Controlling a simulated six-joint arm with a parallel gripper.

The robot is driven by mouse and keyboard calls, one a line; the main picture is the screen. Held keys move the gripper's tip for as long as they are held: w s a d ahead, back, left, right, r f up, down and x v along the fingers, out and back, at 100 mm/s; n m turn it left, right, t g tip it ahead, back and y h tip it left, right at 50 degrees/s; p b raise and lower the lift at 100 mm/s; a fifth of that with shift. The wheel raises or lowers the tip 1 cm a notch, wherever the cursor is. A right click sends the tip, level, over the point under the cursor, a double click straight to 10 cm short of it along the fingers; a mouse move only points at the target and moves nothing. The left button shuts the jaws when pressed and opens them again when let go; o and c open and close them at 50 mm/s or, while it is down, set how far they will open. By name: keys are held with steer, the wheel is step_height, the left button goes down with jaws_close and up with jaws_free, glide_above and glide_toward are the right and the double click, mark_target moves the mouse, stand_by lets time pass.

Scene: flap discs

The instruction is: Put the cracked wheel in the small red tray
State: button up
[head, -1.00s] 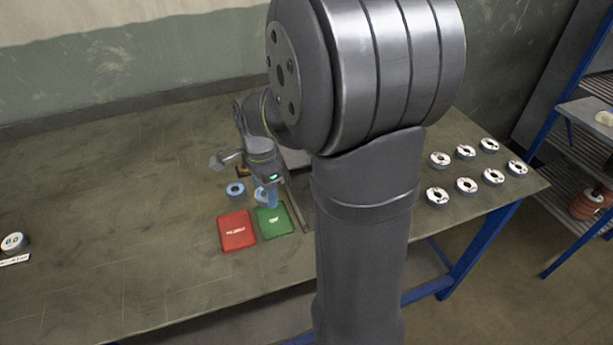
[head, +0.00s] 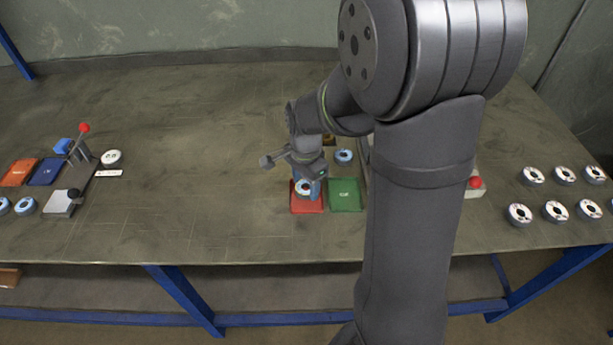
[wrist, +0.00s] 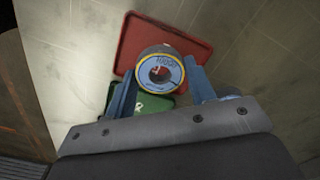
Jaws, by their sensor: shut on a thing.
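My gripper (head: 309,192) is shut on a wheel (head: 303,187), which hangs over the small red tray (head: 307,208). In the wrist view the wheel (wrist: 160,71) sits between the two blue fingers, its face with a blue and yellow label and dark centre hole towards the camera. The red tray (wrist: 135,40) lies beyond it. I cannot make out a crack, or whether the wheel touches the tray. The green tray (head: 345,196) is right of the red one, empty where it shows. A second blue-rimmed wheel (head: 344,156) lies behind the green tray.
My arm hides the area right of the green tray. A red button (head: 475,182) and several wheels (head: 556,211) are further right. At the left are a lever fixture (head: 82,155), a blue tray (head: 46,171) and an orange tray (head: 18,172). The bench between is clear.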

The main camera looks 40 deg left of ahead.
steer(key=shift+f, duration=0.4)
steer(key=shift+f, duration=0.35)
stand_by(0.4)
steer(key=o, duration=1.1)
steer(key=shift+c, duration=0.2)
